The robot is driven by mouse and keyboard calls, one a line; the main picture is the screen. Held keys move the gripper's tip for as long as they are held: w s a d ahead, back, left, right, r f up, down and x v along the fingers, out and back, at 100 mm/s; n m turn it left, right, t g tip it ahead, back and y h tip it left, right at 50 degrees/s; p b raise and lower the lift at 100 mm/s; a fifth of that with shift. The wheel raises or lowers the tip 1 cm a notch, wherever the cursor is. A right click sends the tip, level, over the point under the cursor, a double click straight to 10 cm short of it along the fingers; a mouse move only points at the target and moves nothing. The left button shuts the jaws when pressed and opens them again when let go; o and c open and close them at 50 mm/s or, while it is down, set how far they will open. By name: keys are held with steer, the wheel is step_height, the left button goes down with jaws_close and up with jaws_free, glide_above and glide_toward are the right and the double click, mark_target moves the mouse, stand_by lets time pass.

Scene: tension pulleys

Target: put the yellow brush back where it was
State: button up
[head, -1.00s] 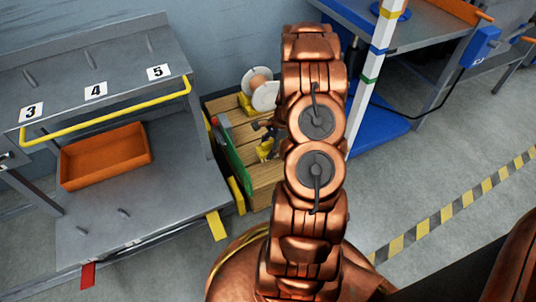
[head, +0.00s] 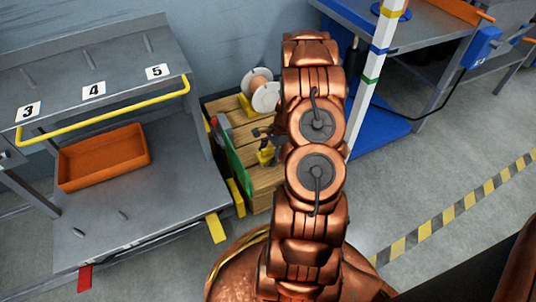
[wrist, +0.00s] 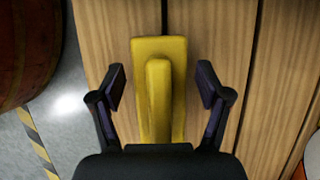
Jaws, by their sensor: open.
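The yellow brush (wrist: 158,85) lies on the wooden plank top (wrist: 225,35) in the wrist view, with its raised handle running down the picture. My gripper (wrist: 160,85) is open, with one dark finger on each side of the brush and a gap on both sides. The lower end of the brush is hidden behind my gripper's body. In the head view my gripper (head: 264,133) is at the wooden pallet (head: 265,180), partly hidden by my arm. A yellow piece, likely the brush (head: 267,156), shows just below it.
A white spool (head: 265,96) and another yellow piece (head: 245,106) stand at the pallet's back. A green board (head: 235,165) edges its left side. A grey workbench (head: 150,215) with an orange tray (head: 104,157) is left. A striped post (head: 375,60) stands right.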

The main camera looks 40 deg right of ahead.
steer(key=shift+r, duration=0.1)
steer(key=p+v, duration=0.4)
steer(key=v, duration=0.8)
steer(key=shift+a+r+p, duration=0.1)
steer(key=shift+a+p, duration=0.05)
steer(key=shift+p, duration=0.25)
steer(key=s+a+r+n+g+h, duration=0.1)
steer(key=s+a+r+n+g, duration=0.1)
steer(key=a+r+n, duration=0.55)
steer(key=s+a+r+n+g, duration=0.1)
steer(key=a+r+n, duration=0.2)
steer(key=a+r, duration=0.85)
steer(key=s+a+r+n+g+h, duration=0.1)
steer(key=s+a+r+n, duration=0.1)
steer(key=s+a+n, duration=0.3)
steer(key=s+a+r+n+g+h, duration=0.1)
steer(key=s+a+r+n+h, duration=0.1)
steer(key=s+a+n, duration=0.4)
steer(key=s+a, duration=0.5)
steer(key=s, duration=0.4)
steer(key=shift+s+r, duration=0.35)
steer(key=shift+a+n, duration=0.15)
steer(key=shift+n, duration=0.1)
